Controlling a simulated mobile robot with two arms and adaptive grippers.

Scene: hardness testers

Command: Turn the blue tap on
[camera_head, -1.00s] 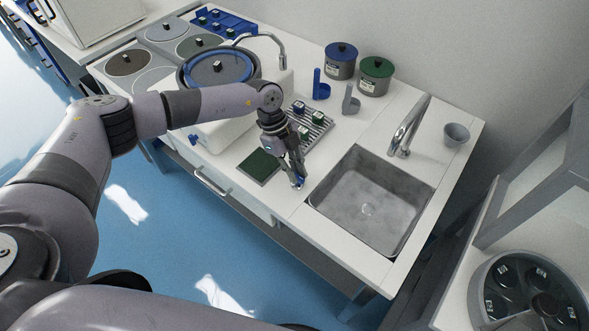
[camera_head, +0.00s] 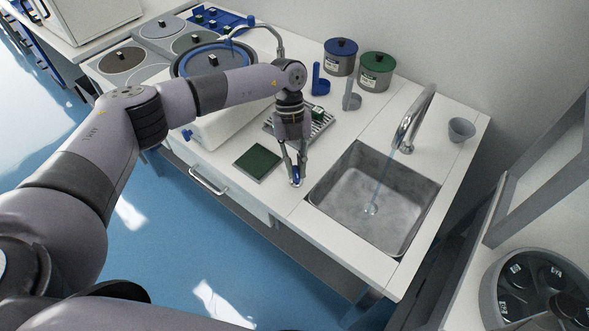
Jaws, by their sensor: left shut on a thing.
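The blue tap (camera_head: 296,183) is a small blue piece on the counter front beside the sink's left edge; my fingers partly hide it. My left gripper (camera_head: 296,174) points down and is shut on it. The curved chrome faucet (camera_head: 411,120) stands behind the sink (camera_head: 335,177). A thin bluish stream of water (camera_head: 380,185) runs from its spout down to the drain. My right gripper is not in view.
A dark green mat (camera_head: 257,162) lies left of my gripper, with a metal rack (camera_head: 323,126) behind. Blue-lidded (camera_head: 341,58) and green-lidded (camera_head: 375,72) jars stand at the wall. A grey cup (camera_head: 461,130) stands right of the faucet.

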